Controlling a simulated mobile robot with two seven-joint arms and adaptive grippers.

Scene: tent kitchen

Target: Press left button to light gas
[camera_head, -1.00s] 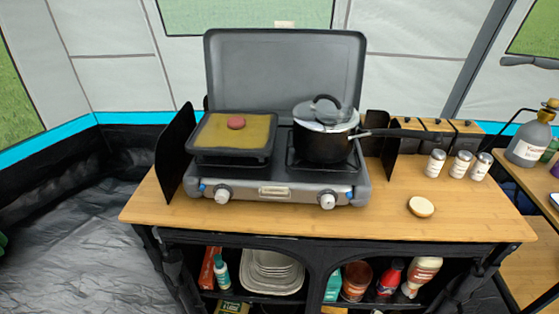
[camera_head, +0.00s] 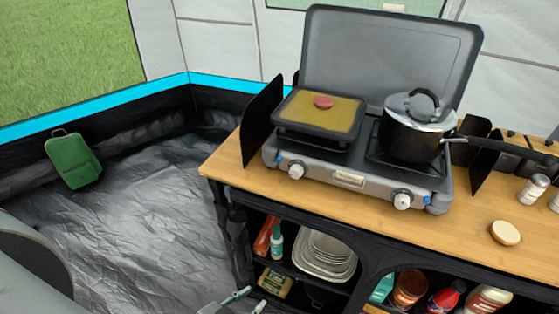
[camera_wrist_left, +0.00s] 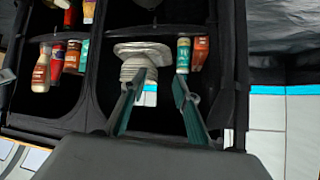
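The grey two-burner gas stove (camera_head: 350,180) stands on the wooden counter with its lid up. A small blue button (camera_head: 279,158) is at the left of its front panel, beside the left white knob (camera_head: 296,171). Another blue button (camera_head: 427,200) is beside the right knob (camera_head: 402,200). My left gripper (camera_head: 247,300) is low at the bottom edge, below and in front of the counter, well apart from the stove. In the left wrist view its two fingers (camera_wrist_left: 159,78) are spread with nothing between them. The stove does not show there. My right gripper is out of view.
The pot handle points right. A dark windscreen (camera_head: 262,120) stands left of the stove. The counter's front edge (camera_head: 330,223) lies above shelves of plates and bottles.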

